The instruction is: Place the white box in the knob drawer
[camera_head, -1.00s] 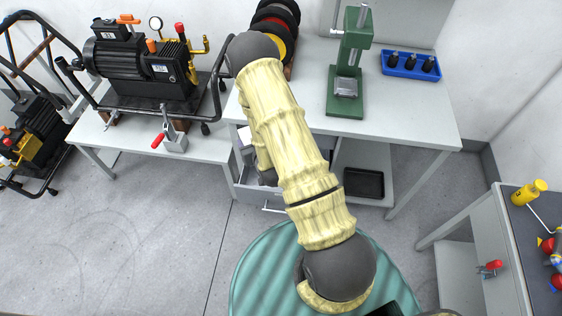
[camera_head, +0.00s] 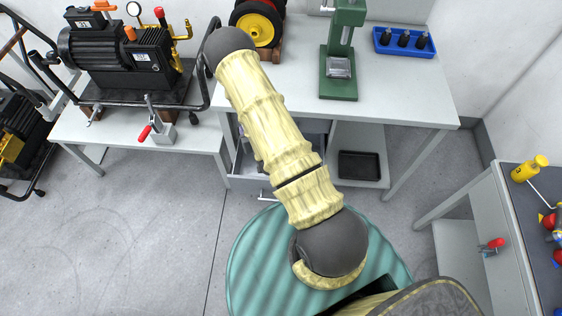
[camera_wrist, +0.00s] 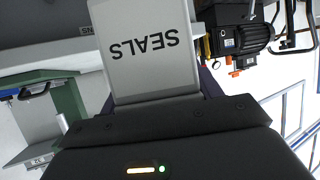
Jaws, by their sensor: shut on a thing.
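The white box (camera_wrist: 148,50), lettered "SEALS" upside down, fills the upper middle of the wrist view. My gripper (camera_wrist: 158,92) is shut on it; dark finger parts show at both sides of its lower end. In the head view my arm hides the gripper and the box. An open grey drawer (camera_head: 246,172) shows partly under the left part of the workbench, behind my arm. I cannot tell from here whether it is the knob drawer, and no knob is visible.
The grey workbench (camera_head: 400,95) carries a green press (camera_head: 340,60) and a blue tray (camera_head: 385,47). A vacuum pump (camera_head: 120,60) stands on a lower bench at left. A black tray (camera_head: 358,166) lies on the shelf below.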

